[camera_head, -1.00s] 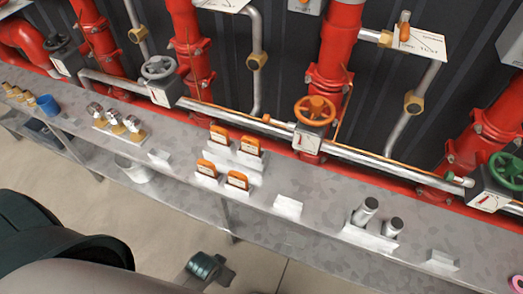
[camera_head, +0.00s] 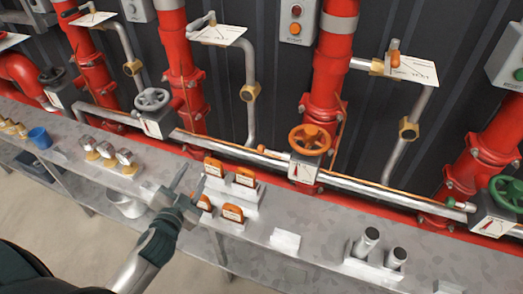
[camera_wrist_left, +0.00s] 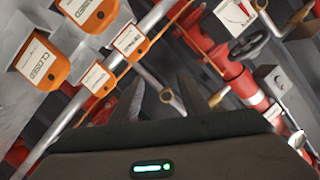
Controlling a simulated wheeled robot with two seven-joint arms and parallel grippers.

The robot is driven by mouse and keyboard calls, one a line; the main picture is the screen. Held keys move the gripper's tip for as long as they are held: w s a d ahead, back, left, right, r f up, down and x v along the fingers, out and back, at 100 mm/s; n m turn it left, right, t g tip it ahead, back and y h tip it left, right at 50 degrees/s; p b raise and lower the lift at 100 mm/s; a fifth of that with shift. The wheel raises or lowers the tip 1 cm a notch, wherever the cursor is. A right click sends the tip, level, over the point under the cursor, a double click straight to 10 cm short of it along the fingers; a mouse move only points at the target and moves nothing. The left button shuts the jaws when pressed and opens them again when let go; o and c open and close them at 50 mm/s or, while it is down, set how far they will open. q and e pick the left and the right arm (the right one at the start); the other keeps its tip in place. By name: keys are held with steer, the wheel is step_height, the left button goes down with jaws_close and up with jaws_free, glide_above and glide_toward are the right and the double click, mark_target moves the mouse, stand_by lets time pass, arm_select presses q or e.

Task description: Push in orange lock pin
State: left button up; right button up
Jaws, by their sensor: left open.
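A small orange piece (camera_head: 262,149), which looks like the lock pin, sits on the silver horizontal pipe (camera_head: 230,143), left of the orange valve wheel (camera_head: 309,139). Whether it is pushed in cannot be told at this size. My left gripper (camera_head: 192,180) is open and empty, above the grey bench beside the orange tags, left of and nearer than the orange piece, and apart from it. In the left wrist view its two dark fingers (camera_wrist_left: 158,98) stand apart with nothing between them. I cannot pick out the pin there. My right gripper is not in view.
Orange tags (camera_head: 245,176) stand in holders on the grey bench (camera_head: 330,220), close to my left gripper. Red vertical pipes (camera_head: 325,90) rise behind. A green valve wheel (camera_head: 508,192) is at the right, and grey cylinders (camera_head: 366,240) stand on the bench. Bench space beside the white block (camera_head: 285,241) is clear.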

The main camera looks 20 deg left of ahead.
mark_target(258, 148)
arm_select(q)
steer(key=w+d+r+m+t+h, duration=0.3)
steer(key=w+r+m+h, duration=0.3)
steer(key=r+m+h, duration=0.5)
step_height(258, 148, down, 7)
steer(key=s+m+g+h, duration=0.2)
steer(key=m+g+h, duration=0.2)
steer(key=m+g, duration=0.3)
steer(key=m, duration=0.2)
steer(key=shift+r+m+g, duration=0.2)
steer(key=shift+m+g, duration=0.1)
steer(key=shift+g, duration=0.1)
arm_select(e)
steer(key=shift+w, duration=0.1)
arm_select(q)
steer(key=shift+d, duration=0.15)
